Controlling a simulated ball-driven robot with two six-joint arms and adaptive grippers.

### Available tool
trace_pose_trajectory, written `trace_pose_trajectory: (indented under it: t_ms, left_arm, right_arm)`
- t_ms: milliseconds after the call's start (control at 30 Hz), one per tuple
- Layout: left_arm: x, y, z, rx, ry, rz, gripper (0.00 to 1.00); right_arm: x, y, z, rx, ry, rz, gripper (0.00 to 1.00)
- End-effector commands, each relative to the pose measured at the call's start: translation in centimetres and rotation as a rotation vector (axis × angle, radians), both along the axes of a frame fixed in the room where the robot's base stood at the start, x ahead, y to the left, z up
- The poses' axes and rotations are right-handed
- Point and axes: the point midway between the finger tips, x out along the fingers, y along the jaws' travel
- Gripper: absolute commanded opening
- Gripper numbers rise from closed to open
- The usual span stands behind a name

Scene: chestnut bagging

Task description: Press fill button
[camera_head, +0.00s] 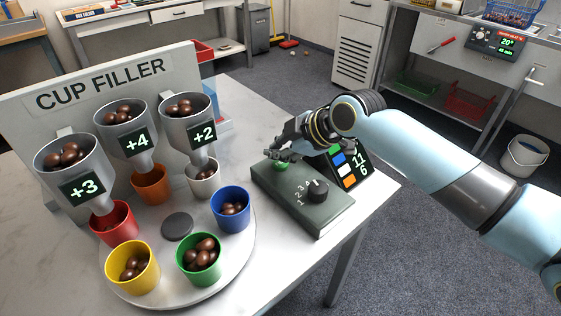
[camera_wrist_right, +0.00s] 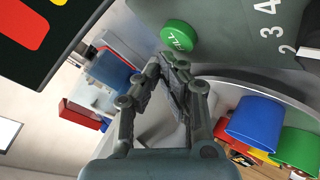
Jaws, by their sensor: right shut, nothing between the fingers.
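The green fill button (camera_wrist_right: 178,37) sits on the dark green control box (camera_head: 325,215), beside a numbered black dial (camera_head: 317,190). In the head view the button (camera_head: 282,164) is partly hidden under my right gripper (camera_head: 277,151). My right gripper is shut and empty. In the right wrist view its fingertips (camera_wrist_right: 169,64) come together just short of the button's edge; I cannot tell whether they touch it. The word on the button is partly legible. My left gripper is not in view.
The cup filler (camera_head: 170,68) has three hoppers of chestnuts marked +3, +4 and +2. A round white turntable (camera_head: 180,262) bears several coloured cups. A display (camera_head: 361,165) with coloured bars stands behind the box. The table's right edge is close to the box.

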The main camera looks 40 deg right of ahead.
Motion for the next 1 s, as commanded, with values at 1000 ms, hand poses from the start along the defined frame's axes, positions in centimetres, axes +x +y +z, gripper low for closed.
trace_pose_trajectory:
  t_ms: [1000]
  left_arm:
    - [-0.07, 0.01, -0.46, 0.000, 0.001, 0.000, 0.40]
  right_arm:
    - [0.00, 0.00, -0.92, 0.000, 0.000, 0.000, 0.00]
